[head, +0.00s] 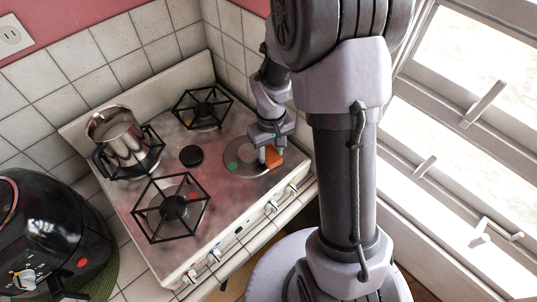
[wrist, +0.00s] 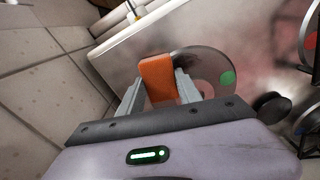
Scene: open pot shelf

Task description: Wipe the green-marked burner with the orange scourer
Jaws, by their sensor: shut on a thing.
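The orange scourer (head: 274,158) is between the fingers of my gripper (head: 268,154), which is shut on it. In the wrist view the scourer (wrist: 157,80) stands out between the two grey fingertips (wrist: 159,85). The green-marked burner (head: 245,168) is a flat round plate with no grate, at the front right of the hob; its green dot (head: 232,166) is on its left side. The scourer is over the right part of this burner in the head view. In the wrist view the burner (wrist: 208,66) is partly hidden behind the scourer and a finger. I cannot tell whether the scourer touches it.
Black grates stand over the back burner (head: 204,109) and the front left burner (head: 172,206). A metal pot (head: 120,140) stands at the back left. A black cap (head: 191,156) lies mid-hob. Knobs (head: 271,207) line the front edge. A black appliance (head: 45,235) is at left.

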